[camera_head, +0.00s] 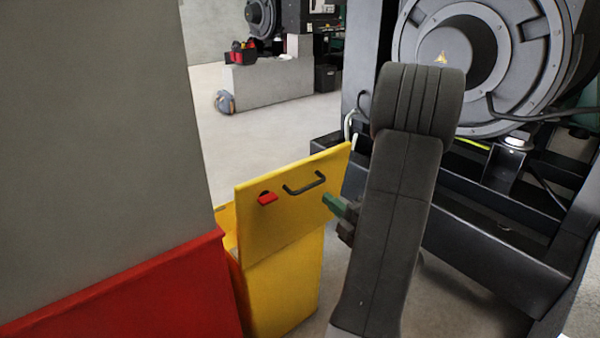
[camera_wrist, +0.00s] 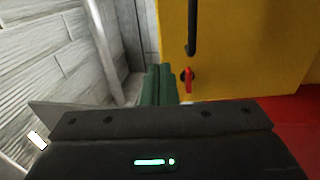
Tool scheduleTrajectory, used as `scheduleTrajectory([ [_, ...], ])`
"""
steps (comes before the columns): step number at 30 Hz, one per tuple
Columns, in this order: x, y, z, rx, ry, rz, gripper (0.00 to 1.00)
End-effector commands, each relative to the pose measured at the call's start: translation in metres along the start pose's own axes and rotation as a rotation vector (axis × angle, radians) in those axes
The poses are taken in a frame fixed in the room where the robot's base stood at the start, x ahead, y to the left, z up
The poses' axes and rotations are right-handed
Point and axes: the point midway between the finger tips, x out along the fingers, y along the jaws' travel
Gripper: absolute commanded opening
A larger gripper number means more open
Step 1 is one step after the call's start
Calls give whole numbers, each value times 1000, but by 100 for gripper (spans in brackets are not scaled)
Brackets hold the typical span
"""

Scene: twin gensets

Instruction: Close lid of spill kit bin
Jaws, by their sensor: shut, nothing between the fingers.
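The yellow spill kit bin (camera_head: 285,290) stands on the floor left of my arm. Its yellow lid (camera_head: 262,225) is raised and stands steeply, with its face carrying a black handle (camera_head: 305,185) and a red latch (camera_head: 268,198) turned towards the head camera. A strip of the bin's top shows left of the lid; the inside is mostly hidden. My gripper (camera_head: 333,205) has green fingers, shut and empty, by the lid's right part; I cannot tell whether they touch it. In the wrist view the shut fingers (camera_wrist: 160,84) are beside the lid (camera_wrist: 255,50), left of the red latch (camera_wrist: 188,76).
A grey block (camera_head: 100,130) on a red base (camera_head: 150,295) stands close left of the bin. A genset on a black frame (camera_head: 480,235) is at the right, behind my arm. Free floor (camera_head: 180,90) lies behind the bin, towards a concrete plinth (camera_head: 270,82).

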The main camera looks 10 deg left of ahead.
Motion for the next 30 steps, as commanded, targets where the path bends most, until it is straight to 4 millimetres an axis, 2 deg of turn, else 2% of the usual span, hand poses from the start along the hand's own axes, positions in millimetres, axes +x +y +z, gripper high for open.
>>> scheduleTrajectory([
  [21, 108, 2, -1, 2, 3, 0, 0],
  [25, 120, 1, 0, 1, 1, 0, 0],
  [30, 125, 0, 0, 1, -1, 0, 0],
])
